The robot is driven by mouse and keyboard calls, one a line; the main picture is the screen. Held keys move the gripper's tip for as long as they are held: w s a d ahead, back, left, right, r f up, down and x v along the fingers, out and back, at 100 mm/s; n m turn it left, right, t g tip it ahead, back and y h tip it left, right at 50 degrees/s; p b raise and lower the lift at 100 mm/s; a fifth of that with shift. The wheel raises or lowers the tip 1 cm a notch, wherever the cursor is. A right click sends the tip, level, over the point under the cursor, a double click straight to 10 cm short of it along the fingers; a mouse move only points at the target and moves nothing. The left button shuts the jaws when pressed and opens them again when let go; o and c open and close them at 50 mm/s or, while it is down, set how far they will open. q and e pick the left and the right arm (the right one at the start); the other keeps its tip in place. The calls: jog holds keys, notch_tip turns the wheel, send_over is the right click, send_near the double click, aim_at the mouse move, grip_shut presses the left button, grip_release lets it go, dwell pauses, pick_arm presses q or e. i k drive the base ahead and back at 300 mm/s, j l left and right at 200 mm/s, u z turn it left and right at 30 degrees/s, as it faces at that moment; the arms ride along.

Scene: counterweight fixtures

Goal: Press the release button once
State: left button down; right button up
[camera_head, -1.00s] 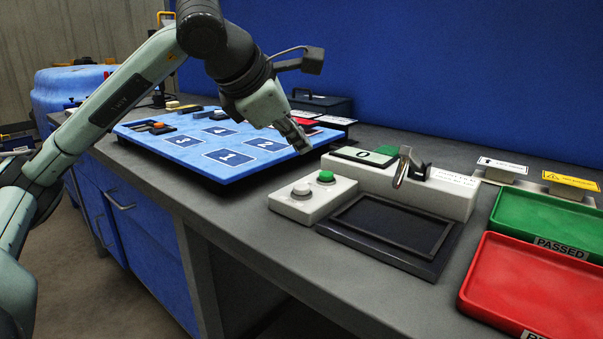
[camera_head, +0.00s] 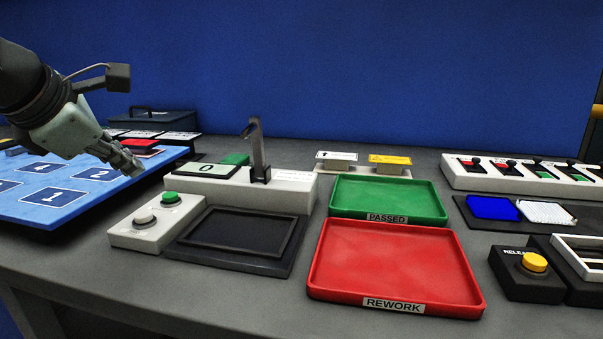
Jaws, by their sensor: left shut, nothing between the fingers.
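The release button (camera_head: 534,263) is a yellow round cap on a black box (camera_head: 520,283) at the lower right, with a partly readable "RELEA" label. It stands right of the red tray. My left gripper (camera_head: 133,168) is at the left, shut and empty, above the right edge of the blue numbered board (camera_head: 90,196). It is far from the release button, across the counter. My right gripper is not in view.
A red REWORK tray (camera_head: 395,268) and a green PASSED tray (camera_head: 388,198) lie mid-counter. A white box with green (camera_head: 170,197) and grey (camera_head: 145,219) buttons stands left of a black tray (camera_head: 238,237). A switch row (camera_head: 520,174) is at the back right.

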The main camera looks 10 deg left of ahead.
aim_at(534, 262)
jog(key=k, duration=1.5)
